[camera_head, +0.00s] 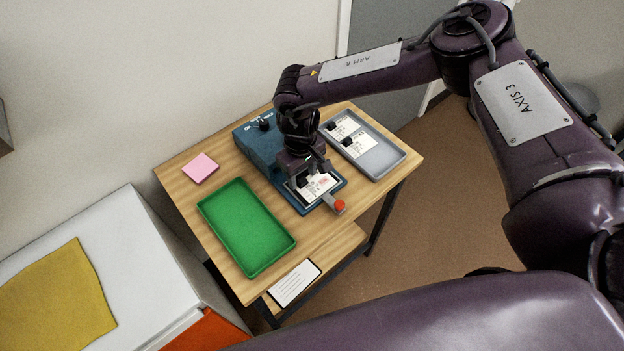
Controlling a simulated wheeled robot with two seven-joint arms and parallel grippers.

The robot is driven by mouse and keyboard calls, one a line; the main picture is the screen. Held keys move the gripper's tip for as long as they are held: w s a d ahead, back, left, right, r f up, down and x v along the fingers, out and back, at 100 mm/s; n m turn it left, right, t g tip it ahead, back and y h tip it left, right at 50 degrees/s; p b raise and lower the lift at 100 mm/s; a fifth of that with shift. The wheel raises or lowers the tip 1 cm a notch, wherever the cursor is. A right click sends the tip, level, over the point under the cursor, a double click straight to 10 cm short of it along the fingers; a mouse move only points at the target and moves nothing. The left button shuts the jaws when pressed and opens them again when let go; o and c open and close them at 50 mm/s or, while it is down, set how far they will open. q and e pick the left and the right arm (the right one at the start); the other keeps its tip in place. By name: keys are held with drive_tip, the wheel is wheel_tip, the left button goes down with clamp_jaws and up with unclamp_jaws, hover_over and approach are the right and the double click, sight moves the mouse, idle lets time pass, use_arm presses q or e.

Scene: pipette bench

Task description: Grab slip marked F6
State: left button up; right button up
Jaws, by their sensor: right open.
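A white slip with a red mark (322,185) lies on the front plate of a blue device (258,150); its print is too small to read. My right gripper (313,178) is open, pointing down right over this slip and hiding part of it. I cannot tell whether the fingers touch the slip. Two more white slips, one farther back (342,127) and one nearer (359,144), lie in a grey tray (388,161), each with a black block on it. I cannot make out F6 on any slip. My left gripper is not in view.
A lever with a red knob (340,205) sticks out at the device's front. An empty green tray (246,228) and a pink pad (201,168) are on the left of the wooden table. A white card (294,283) lies on the lower shelf.

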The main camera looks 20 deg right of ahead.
drive_tip(key=shift+f, duration=0.7)
clamp_jaws()
drive_tip(key=shift+r, duration=0.15)
